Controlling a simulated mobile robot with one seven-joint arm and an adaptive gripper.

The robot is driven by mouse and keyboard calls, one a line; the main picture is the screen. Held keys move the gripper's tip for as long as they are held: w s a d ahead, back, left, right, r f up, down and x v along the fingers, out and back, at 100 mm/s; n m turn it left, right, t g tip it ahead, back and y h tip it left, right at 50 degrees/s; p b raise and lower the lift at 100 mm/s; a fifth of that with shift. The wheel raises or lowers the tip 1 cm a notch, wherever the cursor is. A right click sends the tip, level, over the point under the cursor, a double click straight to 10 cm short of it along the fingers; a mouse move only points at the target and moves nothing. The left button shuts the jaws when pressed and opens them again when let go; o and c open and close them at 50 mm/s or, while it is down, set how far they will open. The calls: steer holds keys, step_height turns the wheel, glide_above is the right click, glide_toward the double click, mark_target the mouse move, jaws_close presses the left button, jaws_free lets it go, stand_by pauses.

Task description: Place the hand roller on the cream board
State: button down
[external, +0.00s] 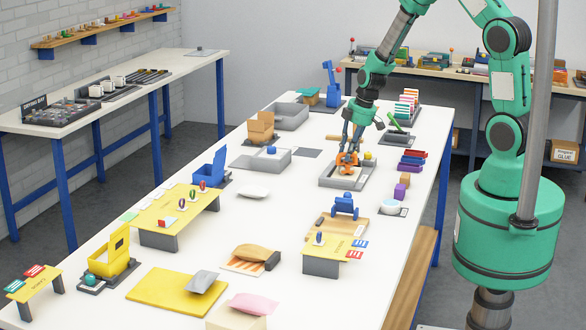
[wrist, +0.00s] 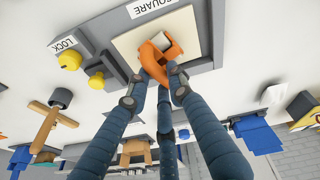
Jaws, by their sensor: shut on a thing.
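The hand roller (wrist: 160,55) appears as an orange curved body with a pale block-like part, held in my gripper (wrist: 162,76). The gripper's dark fingers are closed around the orange body. In the external view the orange hand roller (external: 347,161) hangs under my gripper (external: 348,150), over the grey fixture. The cream board (wrist: 128,46) lies flat in that fixture, beneath the hand roller, which covers part of it. I cannot tell whether the roller touches the board.
The grey fixture (wrist: 90,40) has labels reading SQUARE and LOCK and yellow knobs (wrist: 70,62) along one side.

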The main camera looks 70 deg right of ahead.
steer(key=shift+s+f+b, duration=0.15)
steer(key=shift+f+b, duration=0.35)
steer(key=shift+b, duration=0.15)
steer(key=shift+s+a+f, duration=0.15)
steer(key=shift+s+f, duration=0.05)
steer(key=shift+f, duration=0.05)
steer(key=c, duration=1.9)
jaws_free()
steer(key=shift+f, duration=0.1)
steer(key=o, duration=0.4)
steer(key=shift+f, duration=0.1)
steer(key=shift+c, duration=0.2)
steer(key=shift+w, duration=0.1)
steer(key=shift+w+r, duration=0.2)
steer(key=shift+r, duration=0.15)
steer(key=shift+r, duration=0.2)
steer(key=shift+r+p, duration=0.6)
steer(key=shift+p, duration=0.2)
steer(key=v, duration=1.1)
steer(key=shift+s+r+p, duration=0.2)
steer(key=shift+r+p, duration=0.1)
